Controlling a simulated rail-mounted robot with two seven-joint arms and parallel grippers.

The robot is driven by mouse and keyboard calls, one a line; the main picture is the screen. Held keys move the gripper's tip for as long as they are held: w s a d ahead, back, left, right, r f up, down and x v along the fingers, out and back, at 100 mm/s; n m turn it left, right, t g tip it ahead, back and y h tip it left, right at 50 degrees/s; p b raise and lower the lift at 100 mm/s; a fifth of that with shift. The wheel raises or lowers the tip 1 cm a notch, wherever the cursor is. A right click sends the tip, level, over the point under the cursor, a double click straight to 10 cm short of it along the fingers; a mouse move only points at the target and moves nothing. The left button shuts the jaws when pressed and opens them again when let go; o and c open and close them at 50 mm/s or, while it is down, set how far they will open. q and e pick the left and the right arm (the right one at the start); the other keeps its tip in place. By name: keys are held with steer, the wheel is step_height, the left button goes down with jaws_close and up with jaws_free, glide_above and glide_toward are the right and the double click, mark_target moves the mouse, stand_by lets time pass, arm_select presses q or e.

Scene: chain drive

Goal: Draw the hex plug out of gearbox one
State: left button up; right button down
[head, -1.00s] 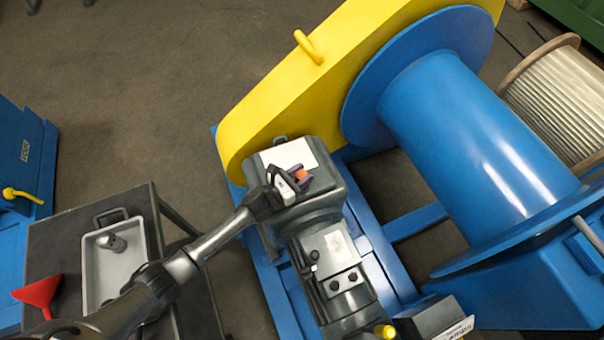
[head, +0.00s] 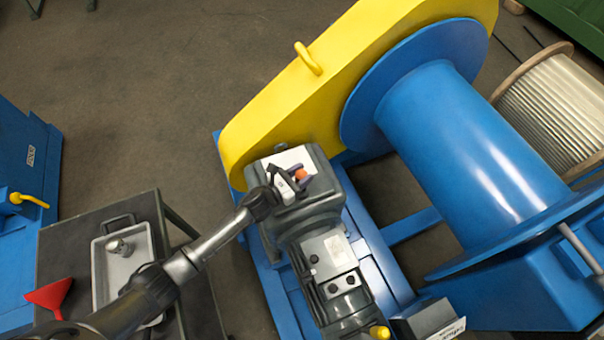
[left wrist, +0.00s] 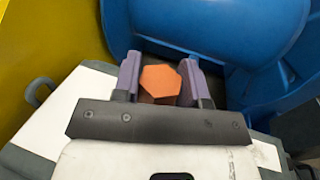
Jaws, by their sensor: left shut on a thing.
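The hex plug (left wrist: 160,81) shows as an orange hexagon between the two purple-grey fingers of my left gripper (left wrist: 159,82) in the left wrist view. The fingers are shut on it from both sides. In the head view the plug (head: 300,174) is a small orange spot at my left gripper (head: 296,178), over the top of the grey gearbox (head: 318,190). The gearbox has a white panel on top. The plug's lower part is hidden, so I cannot tell whether it is still in its hole. My right gripper is not in view.
A yellow chain guard (head: 275,115) stands behind the gearbox, and a large blue drum (head: 450,135) is to the right. At left, a dark table carries a grey tray (head: 104,262) with a metal part (head: 119,247) and a red funnel (head: 50,296). Open floor lies behind.

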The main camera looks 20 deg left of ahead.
arm_select(q)
steer(key=shift+r+p, duration=1.35)
steer(key=shift+r, duration=0.55)
